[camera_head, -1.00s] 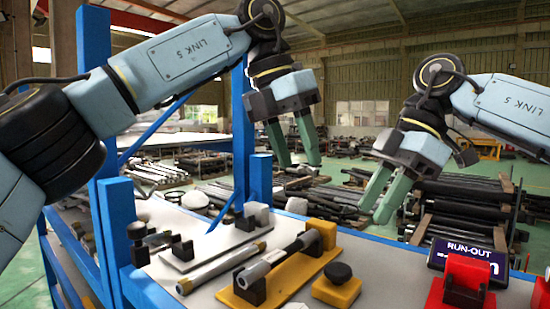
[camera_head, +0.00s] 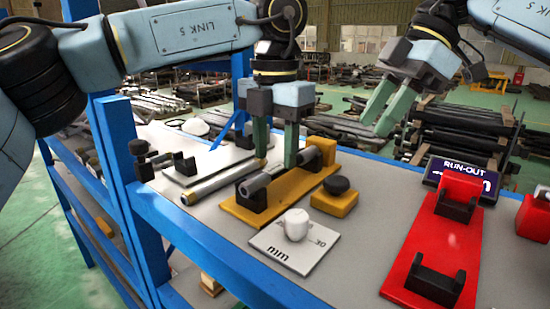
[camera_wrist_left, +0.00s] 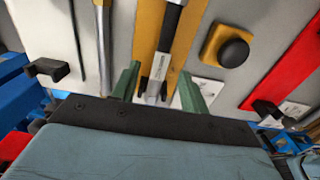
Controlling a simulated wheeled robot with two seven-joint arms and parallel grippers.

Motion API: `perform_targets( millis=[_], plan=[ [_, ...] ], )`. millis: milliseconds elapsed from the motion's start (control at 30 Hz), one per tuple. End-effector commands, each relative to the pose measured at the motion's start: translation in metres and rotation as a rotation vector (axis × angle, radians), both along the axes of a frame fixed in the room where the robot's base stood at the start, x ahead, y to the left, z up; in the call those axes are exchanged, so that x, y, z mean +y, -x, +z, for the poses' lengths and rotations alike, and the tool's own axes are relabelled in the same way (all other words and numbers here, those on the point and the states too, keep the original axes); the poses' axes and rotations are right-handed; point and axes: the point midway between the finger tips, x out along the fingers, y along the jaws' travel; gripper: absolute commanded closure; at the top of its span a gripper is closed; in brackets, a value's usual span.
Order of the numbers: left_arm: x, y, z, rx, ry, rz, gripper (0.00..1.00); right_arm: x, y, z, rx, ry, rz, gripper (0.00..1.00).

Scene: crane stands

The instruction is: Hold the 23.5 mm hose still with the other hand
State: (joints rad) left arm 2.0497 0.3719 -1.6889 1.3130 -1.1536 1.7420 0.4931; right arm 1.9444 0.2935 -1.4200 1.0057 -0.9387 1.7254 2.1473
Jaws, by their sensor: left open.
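A grey tube (camera_head: 262,180), apparently the hose, lies in a black cradle on a yellow stand (camera_head: 236,208), its far end at a yellow block. I can read no size on it. In the left wrist view the hose (camera_wrist_left: 166,42) runs between my green fingers. My left gripper (camera_head: 276,156) is open and points down over the hose, one finger on each side. I cannot tell whether they touch it. My right gripper (camera_head: 376,118) is open and empty, raised behind the bench at the right, away from the hose.
A thinner tube (camera_head: 218,182) lies left of the yellow stand. A yellow block with a black knob (camera_head: 335,196) stands right of it. A card marked mm (camera_head: 283,252) bears a white knob. A red stand (camera_head: 425,245) and a RUN-OUT sign (camera_head: 462,178) are further right.

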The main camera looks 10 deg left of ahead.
Motion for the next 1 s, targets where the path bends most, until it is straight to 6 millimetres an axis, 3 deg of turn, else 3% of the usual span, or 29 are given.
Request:
perform_targets(
  millis=[200, 567, 900, 1000],
  plan=[
    [0.000, 0.000, -0.021, 0.000, 0.001, 0.001, 0.55, 0.000, 0.000, 0.000, 0.000, 0.000, 0.000, 0.64],
    [0.000, 0.000, -0.024, 0.000, 0.001, 0.001, 0.57, 0.000, 0.000, 0.000, 0.000, 0.000, 0.000, 0.64],
    [0.000, 0.000, -0.024, 0.000, 0.001, 0.001, 1.00, 0.000, 0.000, 0.000, 0.000, 0.000, 0.000, 0.64],
    [0.000, 0.000, -0.024, 0.000, 0.001, 0.001, 1.00, 0.000, 0.000, 0.000, 0.000, 0.000, 0.000, 0.64]
  ],
)
